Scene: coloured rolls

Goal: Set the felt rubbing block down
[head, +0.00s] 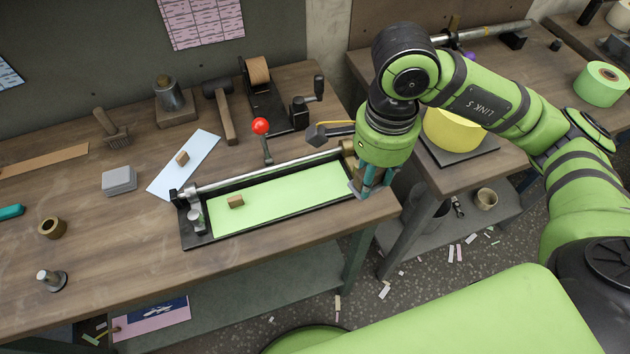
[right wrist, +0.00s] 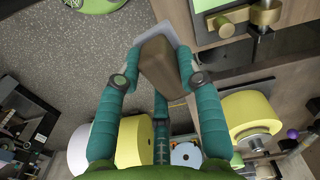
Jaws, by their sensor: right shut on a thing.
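My right gripper (head: 369,186) is shut on the felt rubbing block. In the right wrist view the block (right wrist: 158,64) shows a brown body with a pale grey layer at its far side, between the teal fingers (right wrist: 158,82). In the head view the block is mostly hidden by the fingers. The gripper is at the right end of the long black tray (head: 187,236), near the bench's front right corner. I cannot tell whether the block touches the bench. My left gripper is not in view.
A green sheet (head: 290,190) lies in the tray, with a small wooden block (head: 236,202) on it. A metal bar (head: 265,172) and red-knobbed lever (head: 260,126) stand behind. A grey block (head: 119,181) sits left. Bare bench (head: 120,260) lies front left.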

